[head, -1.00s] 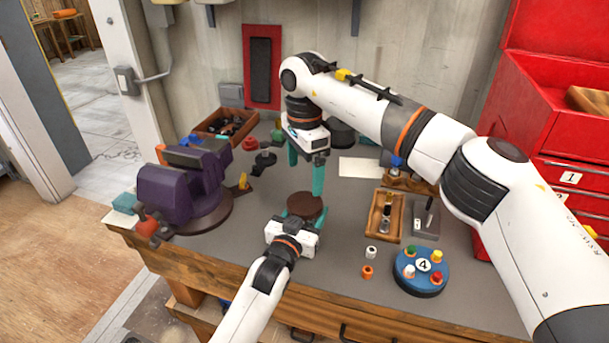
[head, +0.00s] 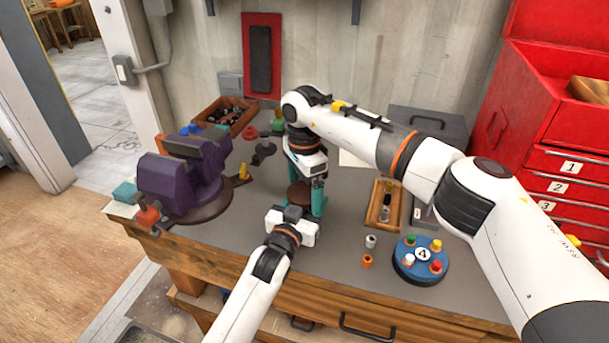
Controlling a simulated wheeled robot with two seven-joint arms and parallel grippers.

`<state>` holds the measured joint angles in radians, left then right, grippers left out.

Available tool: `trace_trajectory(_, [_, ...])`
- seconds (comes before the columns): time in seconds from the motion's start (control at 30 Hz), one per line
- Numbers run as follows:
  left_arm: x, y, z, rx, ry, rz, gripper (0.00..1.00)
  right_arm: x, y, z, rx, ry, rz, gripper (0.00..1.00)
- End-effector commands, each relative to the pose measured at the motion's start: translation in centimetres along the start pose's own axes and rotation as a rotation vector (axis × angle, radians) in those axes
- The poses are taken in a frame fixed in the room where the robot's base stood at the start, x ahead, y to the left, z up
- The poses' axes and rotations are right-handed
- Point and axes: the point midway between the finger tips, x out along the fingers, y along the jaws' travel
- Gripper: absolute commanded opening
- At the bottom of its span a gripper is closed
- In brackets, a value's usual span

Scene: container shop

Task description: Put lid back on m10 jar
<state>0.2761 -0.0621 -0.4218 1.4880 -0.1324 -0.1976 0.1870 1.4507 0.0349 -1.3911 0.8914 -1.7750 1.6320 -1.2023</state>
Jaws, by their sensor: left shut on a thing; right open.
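A round dark-brown top (head: 300,195) shows at the front middle of the bench, just beyond my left gripper (head: 297,211). It looks like the jar or its lid; I cannot tell whether a separate lid sits on it. My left gripper is shut on the thing under or at this top; its fingers and the jar's body are mostly hidden. My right gripper (head: 306,190) points down from above with its teal fingers open, one on either side of the brown top. Whether they touch it is hidden.
A purple vise (head: 180,180) stands at the left. A wooden tray (head: 374,215), small white and orange pieces (head: 367,261) and a round blue holder marked 4 (head: 405,275) lie to the right. A red drawer cabinet (head: 520,130) bounds the right; a parts box (head: 240,122) is behind.

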Motion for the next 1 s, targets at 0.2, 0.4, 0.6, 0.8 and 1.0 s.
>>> trace_trajectory(0.2, [0.01, 0.0, 0.02, 0.0, 0.0, 0.0, 0.0, 0.18, 0.0, 0.0, 0.0, -0.001, 0.0, 0.92])
trace_trajectory(0.4, [0.01, 0.0, 0.02, 0.0, 0.0, 0.0, 0.0, 0.17, 0.0, -0.01, 0.0, -0.001, 0.0, 0.72])
trace_trajectory(0.6, [0.01, -0.01, 0.02, 0.0, -0.001, 0.0, 0.0, 0.15, 0.0, -0.01, 0.0, -0.001, 0.0, 0.46])
trace_trajectory(0.8, [0.0, -0.02, 0.03, 0.0, -0.001, 0.0, 0.0, 0.14, 0.02, 0.01, 0.121, -0.001, 0.0, 0.46])
trace_trajectory(1.0, [0.0, -0.03, 0.03, 0.0, -0.001, -0.001, 0.0, 0.15, 0.03, 0.03, 0.296, -0.001, 0.001, 0.46])
